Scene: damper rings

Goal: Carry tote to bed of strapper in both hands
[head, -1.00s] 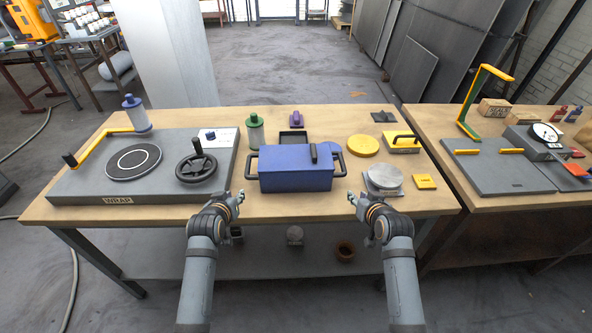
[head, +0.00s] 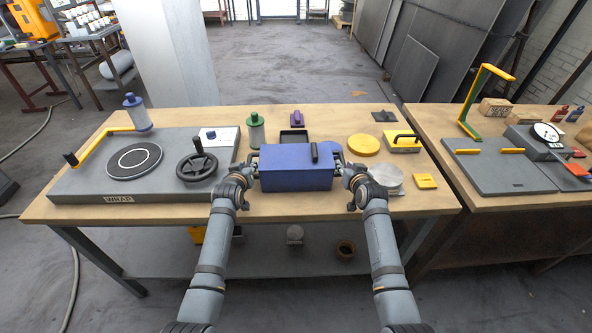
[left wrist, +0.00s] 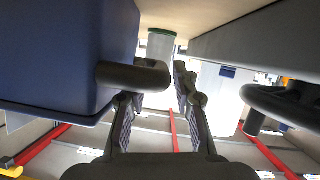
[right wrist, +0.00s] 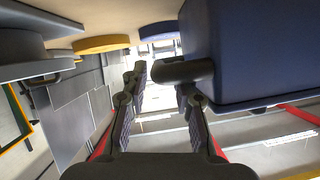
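The blue tote (head: 290,172) stands on the wooden table with a dark handle at each end. My left gripper (head: 249,166) is at its left end. In the left wrist view the fingers (left wrist: 155,90) are open, with the left handle (left wrist: 140,75) reaching between them. My right gripper (head: 345,168) is at the right end. In the right wrist view its fingers (right wrist: 163,88) are open, with the right handle (right wrist: 178,71) between them. A grey flat bed (head: 498,172) with yellow bars and a yellow-green arch (head: 478,95), possibly the strapper, is on the right table.
Left of the tote is a grey machine marked WRAP (head: 90,180) with a handwheel (head: 196,167). A silver round block (head: 386,178), yellow disc (head: 363,145) and yellow block (head: 403,146) lie to its right. A green-topped cylinder (head: 256,133) and black tray (head: 293,136) stand behind.

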